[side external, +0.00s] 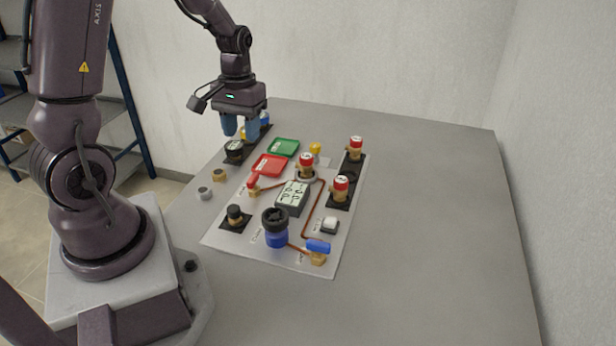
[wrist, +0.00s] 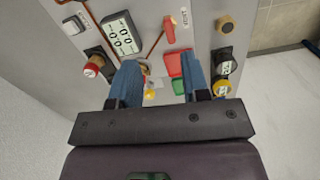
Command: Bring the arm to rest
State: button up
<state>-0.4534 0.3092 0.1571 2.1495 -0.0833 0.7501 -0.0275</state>
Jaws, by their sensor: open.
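My gripper (side external: 241,128) hangs over the far left part of the table, pointing down, near the green tray and the dark mat. In the wrist view its two blue fingers (wrist: 160,82) are apart with nothing held between them. In the side view the fingertips partly hide a yellow item and a blue item behind them. I cannot tell how high the fingertips are above the table.
A grey panel (side external: 222,234) carries a red tray (side external: 270,165), a display box (side external: 292,197), a blue-based valve (side external: 276,229) and red-topped parts (side external: 340,188). A green tray (side external: 284,147) lies near my gripper. The table's right side (side external: 440,220) is clear.

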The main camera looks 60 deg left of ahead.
jog(key=s+d+r+m+t, duration=0.3)
jog(key=d+r+m, duration=0.1)
jog(key=d+r, duration=0.4)
jog(key=s+d+r+m+t, duration=0.3)
jog(key=d+r+m, duration=0.1)
jog(key=d+r, duration=0.5)
jog(key=shift+s+d+y, duration=0.3)
jog(key=shift+s, duration=0.1)
jog(key=shift+o, duration=0.4)
